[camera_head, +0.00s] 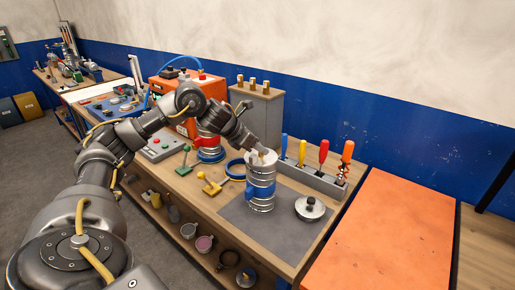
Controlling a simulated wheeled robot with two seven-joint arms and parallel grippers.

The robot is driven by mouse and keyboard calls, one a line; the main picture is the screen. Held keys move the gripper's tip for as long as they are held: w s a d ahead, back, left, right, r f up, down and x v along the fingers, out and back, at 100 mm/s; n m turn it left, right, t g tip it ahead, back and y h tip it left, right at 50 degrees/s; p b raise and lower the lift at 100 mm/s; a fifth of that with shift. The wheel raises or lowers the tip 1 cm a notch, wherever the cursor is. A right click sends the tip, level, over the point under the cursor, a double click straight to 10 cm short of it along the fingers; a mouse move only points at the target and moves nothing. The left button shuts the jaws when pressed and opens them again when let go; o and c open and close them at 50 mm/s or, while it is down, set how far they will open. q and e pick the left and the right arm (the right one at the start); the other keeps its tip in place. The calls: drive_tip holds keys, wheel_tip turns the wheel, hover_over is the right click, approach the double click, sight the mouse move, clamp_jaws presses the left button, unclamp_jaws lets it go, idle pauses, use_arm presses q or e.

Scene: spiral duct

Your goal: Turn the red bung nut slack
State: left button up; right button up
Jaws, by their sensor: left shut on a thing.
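A blue and silver ribbed drum (260,190) stands upright on the grey mat (238,212). My left gripper (262,153) points down at the drum's pale top and is shut on a small part there. The jaws mostly hide that part; a small brass-coloured bit shows at them. No red bung nut can be made out on the drum's top, so I cannot tell whether the held part is red. My right gripper is not in view.
A silver lid with a black knob (310,208) lies right of the drum. Behind it, a grey rack (312,180) holds coloured-handled tools. Yellow fittings (210,186) and a blue ring (235,168) lie left. An orange surface (372,235) adjoins at right.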

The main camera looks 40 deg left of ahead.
use_arm(q)
drive_tip(key=shift+n+y, duration=0.4)
drive_tip(key=shift+n, duration=0.2)
drive_tip(key=o, duration=1)
drive_tip(key=b+v, duration=0.2)
drive_tip(key=v, duration=0.8)
drive_tip(key=shift+s+r, duration=0.2)
drive_tip(key=shift+s, duration=0.2)
